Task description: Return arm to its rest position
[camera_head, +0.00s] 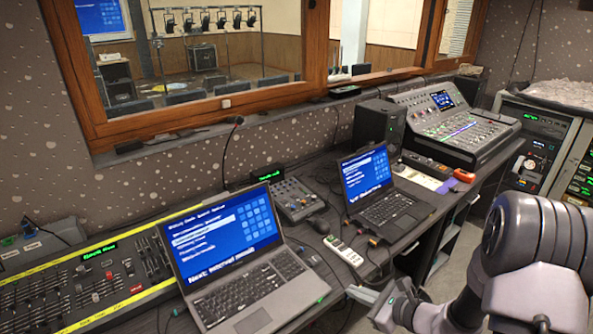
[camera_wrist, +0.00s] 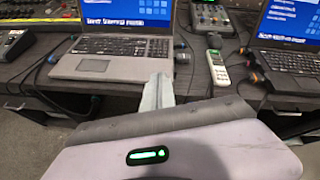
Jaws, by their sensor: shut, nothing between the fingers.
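My gripper (camera_head: 362,295) is in front of the desk's near edge in the head view, right of the near laptop (camera_head: 236,270). Its fingers are together and empty. In the wrist view the closed fingers (camera_wrist: 157,92) point toward the front edge of the laptop (camera_wrist: 120,50), and I cannot tell how far apart they are. The lighting fader board (camera_head: 95,280) with a yellow edge lies at the left of the head view, well apart from my gripper. Its near part is cut off by the frame.
A second laptop (camera_head: 378,190), a small mixer (camera_head: 292,198), a white remote (camera_head: 343,250) and loose cables lie on the desk. A large mixing console (camera_head: 455,125) stands at the back right, with equipment racks (camera_head: 530,145) beyond. Open floor shows below the desk edge.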

